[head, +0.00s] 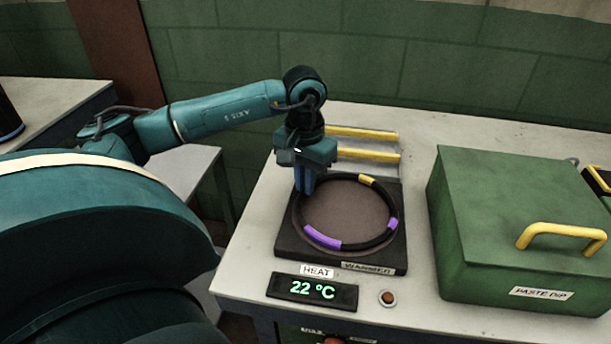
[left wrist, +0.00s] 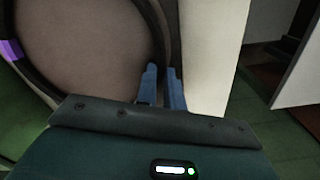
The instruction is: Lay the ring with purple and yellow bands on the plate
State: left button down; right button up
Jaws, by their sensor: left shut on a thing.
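The black ring with purple and yellow bands (head: 323,238) lies flat, or nearly flat, over the round brown plate (head: 345,210) of the dark warmer. Two purple bands are at the front and right, and a yellow band is at the back. My left gripper (head: 304,190) points down at the ring's left side, its blue fingers shut on the ring. In the left wrist view the blue fingers (left wrist: 163,88) straddle the black ring (left wrist: 160,45), with the plate (left wrist: 85,45) beside it. I cannot tell whether the ring touches the plate. My right gripper is not in view.
A green box with a yellow handle, labelled PASTE DIP (head: 500,230), stands right of the warmer. Yellow bars (head: 365,133) lie behind it. A display reading 22 °C (head: 312,290) and a round button (head: 387,298) are in front. The bench (head: 260,240) is bare at left.

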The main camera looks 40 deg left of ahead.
pick_arm(q)
jog(key=c, duration=2)
grip_release()
jog(key=o, duration=0.5)
notch_tip(320, 180, up, 12)
jog(key=shift+r, duration=0.1)
